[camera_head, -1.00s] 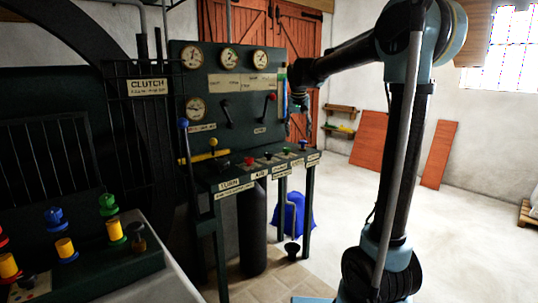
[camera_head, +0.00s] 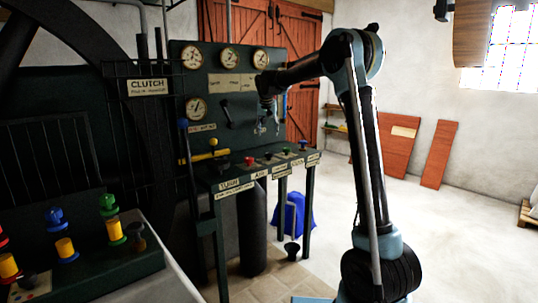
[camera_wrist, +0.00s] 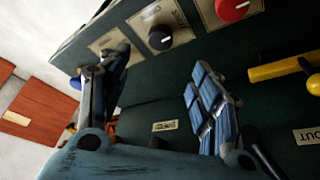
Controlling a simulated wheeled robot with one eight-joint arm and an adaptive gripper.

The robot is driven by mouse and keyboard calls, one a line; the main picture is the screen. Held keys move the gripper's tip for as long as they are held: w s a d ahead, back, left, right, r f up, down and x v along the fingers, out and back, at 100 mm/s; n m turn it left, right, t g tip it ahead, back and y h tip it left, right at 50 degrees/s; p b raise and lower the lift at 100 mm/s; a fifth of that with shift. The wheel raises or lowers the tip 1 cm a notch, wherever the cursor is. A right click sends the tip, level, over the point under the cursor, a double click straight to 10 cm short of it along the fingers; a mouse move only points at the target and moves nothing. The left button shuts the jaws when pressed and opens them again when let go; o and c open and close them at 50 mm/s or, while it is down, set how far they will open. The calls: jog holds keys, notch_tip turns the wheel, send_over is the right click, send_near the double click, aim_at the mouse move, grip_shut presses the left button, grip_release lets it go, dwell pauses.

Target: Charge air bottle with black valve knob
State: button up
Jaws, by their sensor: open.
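In the head view my gripper (camera_head: 268,115) hangs above the desk before the panel. A dark upright cylinder (camera_head: 252,232), likely the air bottle, stands below the desk.
Gauges (camera_head: 229,58) line the panel (camera_head: 215,130) behind the desk. A yellow-handled lever (camera_head: 208,155) lies left of the knobs; its yellow bar (camera_wrist: 280,68) shows at right in the wrist view. A blue object (camera_head: 297,215) is on the floor underneath. The floor at right is open.

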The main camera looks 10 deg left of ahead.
aim_at(269, 153)
jog(key=x, duration=1.4)
jog(key=c, duration=1)
